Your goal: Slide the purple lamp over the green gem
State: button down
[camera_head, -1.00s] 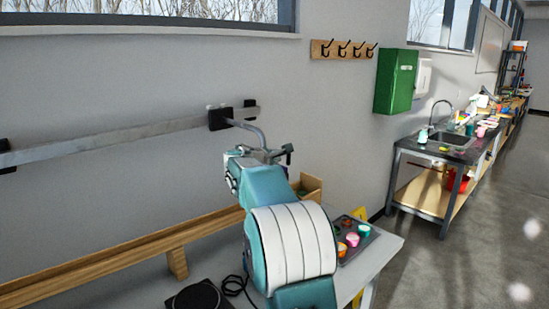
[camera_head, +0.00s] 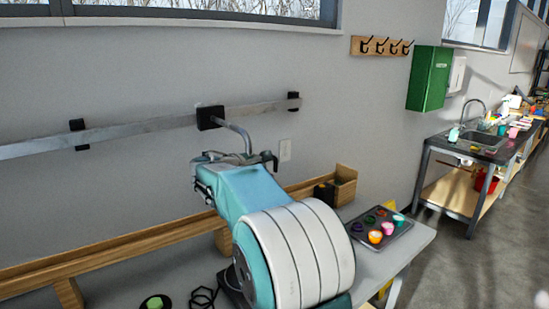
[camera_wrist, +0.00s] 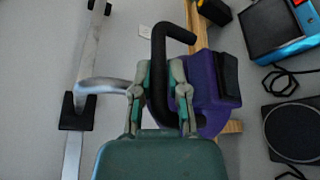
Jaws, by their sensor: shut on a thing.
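The purple lamp (camera_wrist: 205,85) shows in the wrist view, just right of my gripper (camera_wrist: 160,92). My gripper is shut on the lamp's black bent handle (camera_wrist: 160,60). A grey bent metal arm (camera_wrist: 105,85) joins it to a black slider (camera_wrist: 75,112) on the wall rail. In the head view the slider (camera_head: 210,117) sits on the rail (camera_head: 150,124), left of its right end stop. My own arm hides the lamp head there. A green piece, which looks like the green gem (camera_head: 154,302), lies on a dark round base at the bottom edge.
A wooden ledge (camera_head: 115,243) runs along the wall below the rail. A tray of coloured cups (camera_head: 400,226) stands on the bench to the right. A blue-framed device (camera_wrist: 275,28), cables and a black round plate (camera_wrist: 295,130) lie on the bench.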

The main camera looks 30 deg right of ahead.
jog(key=s+a, duration=0.2)
jog(key=a, duration=3.1)
jog(key=shift+s+a+f, duration=0.2)
jog(key=shift+s, duration=0.2)
jog(key=c, duration=0.6)
grip_release()
jog(key=shift+d, duration=0.2)
jog(key=shift+c, duration=0.2)
jog(key=v, duration=1.3)
jog(key=shift+w, duration=0.35)
